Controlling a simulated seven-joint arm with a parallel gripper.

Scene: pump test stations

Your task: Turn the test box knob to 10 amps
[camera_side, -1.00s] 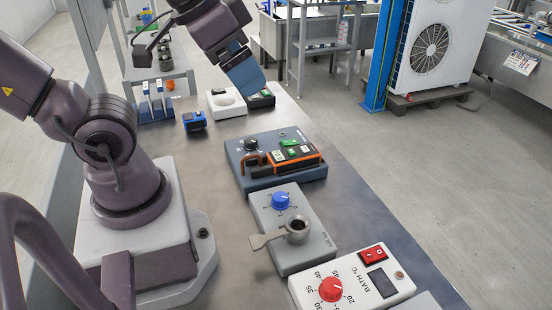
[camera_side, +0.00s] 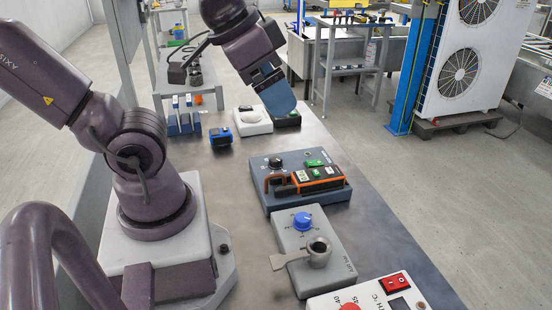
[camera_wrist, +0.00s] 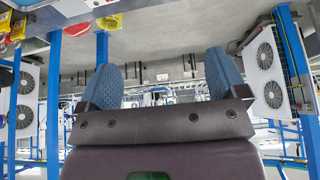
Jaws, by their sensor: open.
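A blue-grey box (camera_side: 330,202) with a black knob (camera_side: 275,163) on its far left sits on the bench in the side view. It looks like the test box, but its label and the knob's setting are too small to read. An orange and black clamp meter (camera_side: 318,178) lies on it, with its jaw close to the knob. My gripper (camera_side: 284,108) hangs over the bench beyond this box, apart from it and empty. In the wrist view the two blue fingers of my gripper (camera_wrist: 163,85) stand wide apart with nothing between them.
Nearer the camera are a grey box with a blue knob (camera_side: 303,221) and a metal cup with a handle (camera_side: 318,251), then a white bath controller (camera_side: 378,292). A small blue device (camera_side: 221,137) and a white round-topped unit (camera_side: 253,121) stand farther back. Bare bench separates them from the blue-grey box.

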